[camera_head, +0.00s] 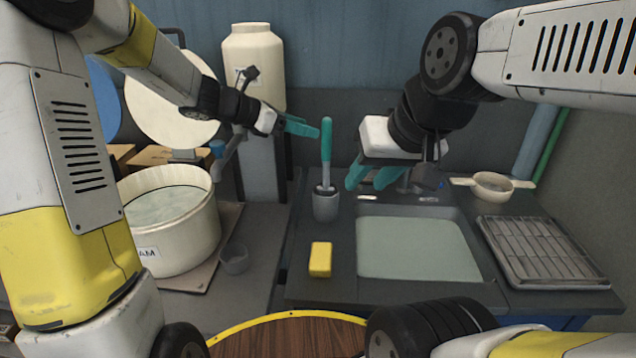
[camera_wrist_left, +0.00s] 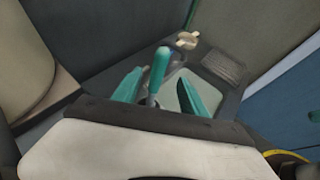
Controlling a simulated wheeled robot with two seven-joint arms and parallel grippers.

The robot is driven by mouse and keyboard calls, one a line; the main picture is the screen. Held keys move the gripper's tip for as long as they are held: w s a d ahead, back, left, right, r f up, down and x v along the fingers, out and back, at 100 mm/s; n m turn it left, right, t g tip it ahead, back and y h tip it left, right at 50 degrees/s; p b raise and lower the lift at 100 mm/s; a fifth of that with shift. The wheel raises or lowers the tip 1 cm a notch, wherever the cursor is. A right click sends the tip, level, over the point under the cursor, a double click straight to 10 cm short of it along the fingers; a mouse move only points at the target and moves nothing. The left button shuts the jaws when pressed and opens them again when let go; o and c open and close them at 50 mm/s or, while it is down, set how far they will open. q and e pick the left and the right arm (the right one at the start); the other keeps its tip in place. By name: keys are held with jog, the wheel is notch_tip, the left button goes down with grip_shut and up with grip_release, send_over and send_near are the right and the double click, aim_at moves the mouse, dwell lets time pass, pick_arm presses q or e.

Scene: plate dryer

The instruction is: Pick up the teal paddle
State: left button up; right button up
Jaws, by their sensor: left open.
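The teal paddle (camera_head: 326,145) stands upright, its lower end in a grey cup (camera_head: 326,207) on the dark counter. Its lower end is hidden in the cup. My left gripper (camera_head: 312,129) is open just left of the paddle's handle in the head view, its teal fingers pointing toward it. In the left wrist view the paddle (camera_wrist_left: 158,68) shows in the gap between the two spread fingers, and I see no contact. My right gripper (camera_head: 370,182) hangs to the right of the paddle, with its fingers apart and nothing visible between them.
A yellow sponge (camera_head: 320,260) lies in front of the cup. A water-filled sink (camera_head: 415,272) is to its right, then a drying rack (camera_head: 535,250) and a strainer (camera_head: 492,187). A large cream tub (camera_head: 205,225) stands at left. A tall cream container (camera_head: 255,60) stands behind my left gripper.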

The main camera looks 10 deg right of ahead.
aim_at(327, 131)
pick_arm(q)
jog(key=x, duration=0.8)
jog(key=shift+w+d+r, duration=0.1)
jog(key=shift+r, duration=0.2)
grip_shut()
